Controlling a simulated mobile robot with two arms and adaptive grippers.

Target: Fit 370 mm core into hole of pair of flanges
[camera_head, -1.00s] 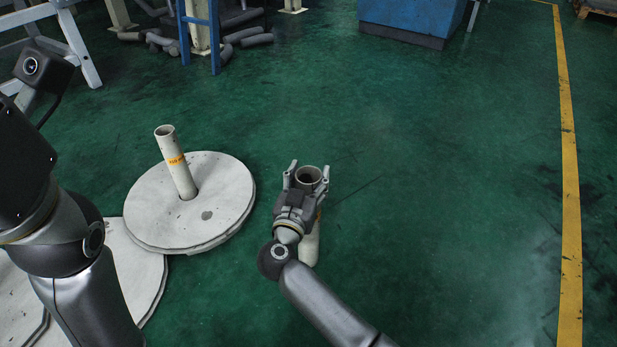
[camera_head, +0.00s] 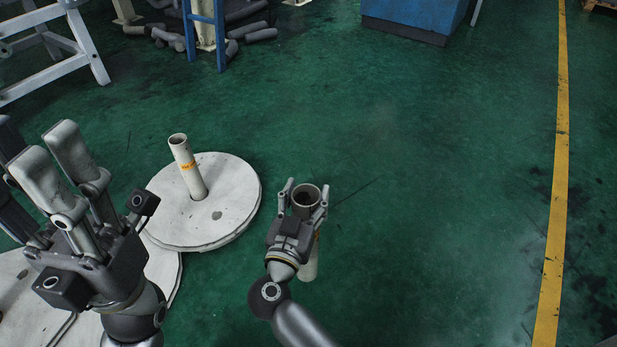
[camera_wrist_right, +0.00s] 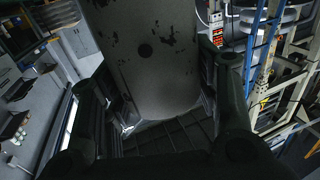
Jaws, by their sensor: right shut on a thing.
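My right gripper (camera_head: 303,202) is shut on a pale tube, the core (camera_head: 310,262), gripping it near its open upper end. The core stands roughly upright, with part of it hidden behind the gripper. In the right wrist view the core (camera_wrist_right: 150,60) fills the middle between the fingers and has dark scuffs. A round white flange stack (camera_head: 235,190) lies to the left of the right gripper, with another pale core (camera_head: 188,168) standing in its hole, slightly tilted, with an orange label. My left gripper (camera_head: 45,165) is open and empty at the left, fingers pointing up.
More white round flanges (camera_head: 155,285) lie at the lower left, partly behind my left gripper. A white frame (camera_head: 60,65), dark rolls (camera_head: 245,25) and a blue cabinet (camera_head: 410,15) stand at the back. Green floor to the right is clear up to a yellow line (camera_head: 555,200).

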